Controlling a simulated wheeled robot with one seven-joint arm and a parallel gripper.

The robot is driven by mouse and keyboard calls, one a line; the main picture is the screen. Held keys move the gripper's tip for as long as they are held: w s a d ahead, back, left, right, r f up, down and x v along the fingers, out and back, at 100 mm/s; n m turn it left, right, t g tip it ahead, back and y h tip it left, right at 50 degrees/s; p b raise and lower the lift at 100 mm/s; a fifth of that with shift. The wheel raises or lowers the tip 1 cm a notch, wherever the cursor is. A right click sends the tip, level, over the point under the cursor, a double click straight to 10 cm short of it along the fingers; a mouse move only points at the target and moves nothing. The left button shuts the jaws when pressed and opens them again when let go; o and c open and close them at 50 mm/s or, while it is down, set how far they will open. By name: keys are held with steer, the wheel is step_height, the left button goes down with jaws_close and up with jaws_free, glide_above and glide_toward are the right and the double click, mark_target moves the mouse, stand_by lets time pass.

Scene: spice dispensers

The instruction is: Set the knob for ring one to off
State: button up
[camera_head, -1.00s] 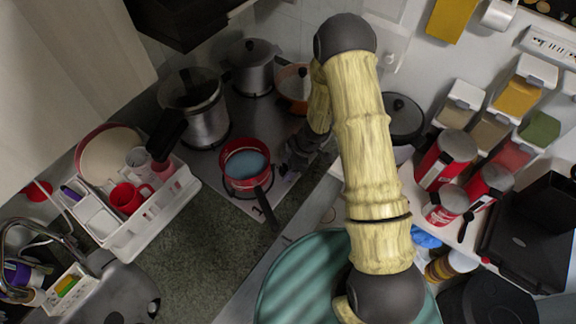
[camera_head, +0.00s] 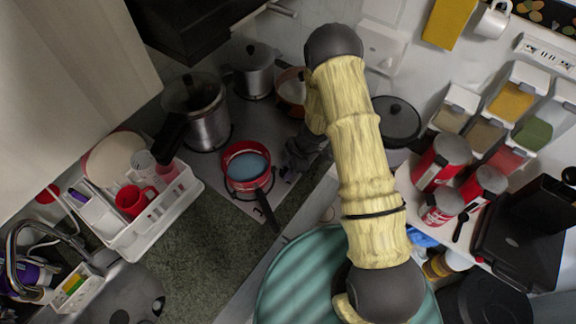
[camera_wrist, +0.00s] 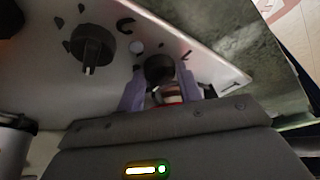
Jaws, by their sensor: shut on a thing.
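In the wrist view, a dark round knob (camera_wrist: 160,68) sits on the pale hob panel (camera_wrist: 205,62), between the two lilac fingers of my gripper (camera_wrist: 160,77). The gripper is shut on this knob. A second dark knob (camera_wrist: 93,46) stands apart to the left, its pointer ridge toward the bottom of the picture. Dark marks are printed around both knobs, too unclear to say which ring each serves. In the head view, my gripper (camera_head: 293,160) is a dark shape at the hob's right edge, and the held knob is hidden there.
A red saucepan (camera_head: 246,172) with bluish contents stands close left of my gripper, its dark handle pointing toward the counter. A tall steel pot (camera_head: 208,127) and a lidded pot (camera_head: 253,75) stand behind. A white dish rack (camera_head: 150,222) is left; red canisters (camera_head: 440,163) are right.

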steer(key=o, duration=1)
steer(key=b+v, duration=0.1)
steer(key=v, duration=1.6)
steer(key=shift+r, duration=0.2)
steer(key=shift+b, duration=0.3)
